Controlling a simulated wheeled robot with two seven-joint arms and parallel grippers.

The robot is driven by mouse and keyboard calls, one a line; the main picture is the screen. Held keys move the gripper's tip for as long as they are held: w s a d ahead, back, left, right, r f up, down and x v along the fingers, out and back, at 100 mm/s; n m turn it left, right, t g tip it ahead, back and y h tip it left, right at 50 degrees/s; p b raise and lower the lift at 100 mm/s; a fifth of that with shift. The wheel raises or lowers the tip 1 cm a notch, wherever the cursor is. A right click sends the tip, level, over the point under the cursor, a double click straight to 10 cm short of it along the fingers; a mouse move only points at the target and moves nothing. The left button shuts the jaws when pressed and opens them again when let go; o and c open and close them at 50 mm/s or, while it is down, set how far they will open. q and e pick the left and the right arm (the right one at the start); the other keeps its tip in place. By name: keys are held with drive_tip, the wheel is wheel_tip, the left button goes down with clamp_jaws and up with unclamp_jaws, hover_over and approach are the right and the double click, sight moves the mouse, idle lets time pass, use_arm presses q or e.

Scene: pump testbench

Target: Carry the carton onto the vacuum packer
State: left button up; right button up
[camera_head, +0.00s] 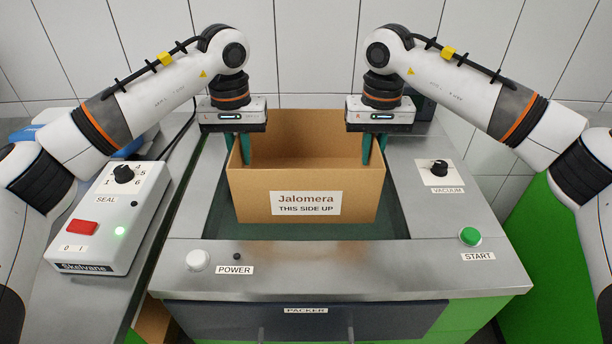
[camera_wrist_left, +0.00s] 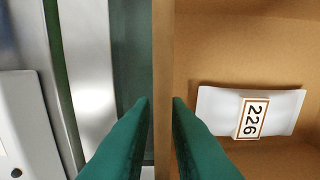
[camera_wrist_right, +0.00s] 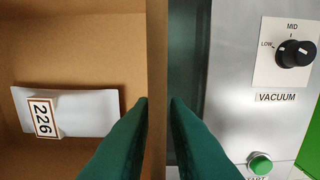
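The open-topped brown carton (camera_head: 252,193), labelled "Jalomera THIS SIDE UP", is upright over the dark green recess in the top of the vacuum packer (camera_head: 330,268). I cannot tell whether its base touches the recess floor. My left gripper (camera_head: 240,165) is shut on the carton's left wall, one finger inside and one outside. My right gripper (camera_head: 373,163) is shut on the right wall in the same way. Both wrist views show the wall between green fingertips. A white packet with a "226" block (camera_wrist_left: 250,110) lies inside; it also shows in the right wrist view (camera_wrist_right: 72,112).
A white seal control box (camera_head: 105,215) stands to the left. A tiled wall (camera_head: 310,50) closes off the back.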

use_arm(q)
drive_tip(key=shift+o, duration=0.8)
use_arm(e)
drive_tip(key=shift+o, duration=0.8)
drive_tip(key=shift+r, duration=0.1)
use_arm(q)
drive_tip(key=shift+r, duration=0.1)
wheel_tip(320, 180, up, 11)
drive_tip(key=shift+r, duration=0.45)
use_arm(e)
drive_tip(key=shift+r, duration=0.1)
wheel_tip(320, 180, up, 12)
drive_tip(key=shift+f, duration=0.15)
use_arm(q)
drive_tip(key=shift+s+f, duration=0.1)
use_arm(e)
drive_tip(key=shift+s, duration=0.1)
